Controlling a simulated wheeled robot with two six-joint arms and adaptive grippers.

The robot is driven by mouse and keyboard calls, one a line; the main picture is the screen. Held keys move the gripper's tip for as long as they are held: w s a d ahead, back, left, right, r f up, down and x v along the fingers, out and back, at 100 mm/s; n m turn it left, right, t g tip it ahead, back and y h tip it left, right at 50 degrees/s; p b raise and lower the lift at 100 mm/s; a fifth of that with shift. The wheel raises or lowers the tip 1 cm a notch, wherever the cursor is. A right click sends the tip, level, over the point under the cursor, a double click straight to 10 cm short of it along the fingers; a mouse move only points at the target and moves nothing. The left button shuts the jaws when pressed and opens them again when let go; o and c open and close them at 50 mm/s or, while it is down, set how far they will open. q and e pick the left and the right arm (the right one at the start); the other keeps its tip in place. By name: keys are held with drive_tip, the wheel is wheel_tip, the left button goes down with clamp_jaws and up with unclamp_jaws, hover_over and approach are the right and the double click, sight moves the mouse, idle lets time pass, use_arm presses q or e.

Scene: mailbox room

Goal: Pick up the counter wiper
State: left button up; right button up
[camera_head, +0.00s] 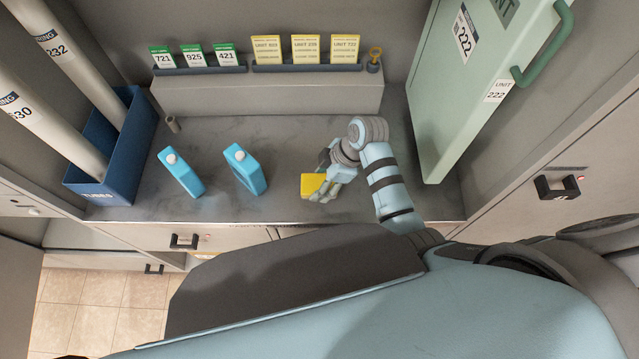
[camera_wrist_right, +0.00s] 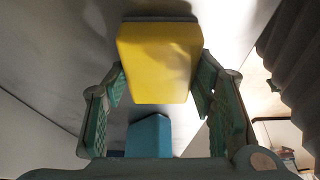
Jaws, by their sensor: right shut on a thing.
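The counter wiper, a yellow block (camera_head: 312,184), is at the front part of the grey counter, right of the blue bottles. My right gripper (camera_head: 329,187) comes from the right and is shut on it. In the right wrist view the yellow wiper (camera_wrist_right: 157,62) sits between the two fingers (camera_wrist_right: 158,90), one finger at each side. I cannot tell whether the wiper touches the counter or is just above it. My left gripper is not in view.
Two blue bottles (camera_head: 181,174) (camera_head: 246,171) stand left of the wiper. A blue tube bin (camera_head: 130,135) is at the left, and a ledge with cards (camera_head: 265,95) runs along the back. A green cabinet door (camera_head: 440,120) is at the right. The counter between the bottles and ledge is clear.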

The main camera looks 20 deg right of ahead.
sight(321, 182)
drive_tip(key=shift+w+f, duration=0.1)
drive_tip(key=shift+w, duration=0.1)
drive_tip(key=shift+r, duration=0.3)
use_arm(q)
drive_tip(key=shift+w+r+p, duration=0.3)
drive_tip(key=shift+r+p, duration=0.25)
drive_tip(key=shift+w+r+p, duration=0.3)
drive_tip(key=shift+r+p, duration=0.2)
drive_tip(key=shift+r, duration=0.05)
use_arm(e)
wheel_tip(321, 182, up, 10)
drive_tip(key=shift+f, duration=0.25)
